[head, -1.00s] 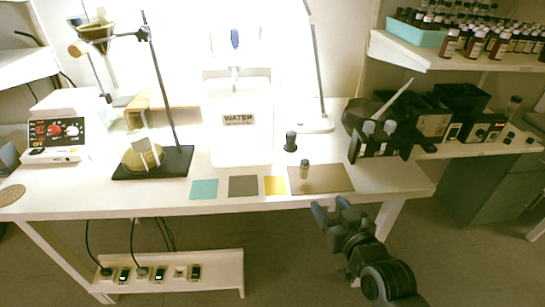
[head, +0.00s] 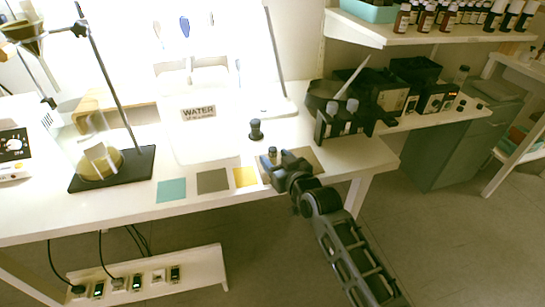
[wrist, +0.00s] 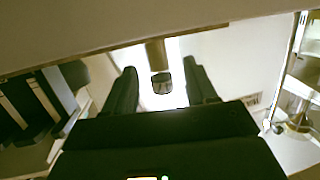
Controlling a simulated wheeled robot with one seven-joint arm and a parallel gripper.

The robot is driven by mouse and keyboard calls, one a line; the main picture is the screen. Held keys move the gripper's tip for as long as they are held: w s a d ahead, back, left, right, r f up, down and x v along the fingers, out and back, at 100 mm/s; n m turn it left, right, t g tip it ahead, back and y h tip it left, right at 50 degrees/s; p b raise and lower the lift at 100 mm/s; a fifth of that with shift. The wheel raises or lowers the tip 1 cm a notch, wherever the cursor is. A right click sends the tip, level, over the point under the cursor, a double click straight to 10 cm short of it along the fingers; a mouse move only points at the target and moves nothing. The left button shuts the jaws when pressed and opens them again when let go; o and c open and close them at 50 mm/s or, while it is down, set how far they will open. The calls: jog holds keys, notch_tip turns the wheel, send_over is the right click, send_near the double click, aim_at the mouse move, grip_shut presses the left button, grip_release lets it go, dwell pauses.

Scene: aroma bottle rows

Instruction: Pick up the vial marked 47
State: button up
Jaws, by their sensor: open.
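The tan mat (head: 314,163) is partly covered by my gripper. A dark bottle (head: 256,130) stands behind the vial. Yellow (head: 244,177), grey (head: 212,181) and teal (head: 171,190) squares lie to the left. A black rack (head: 338,122) stands behind right. A shelf (head: 430,38) holds several bottles.

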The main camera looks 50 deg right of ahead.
jog(key=shift+c, duration=0.4)
grip_shut()
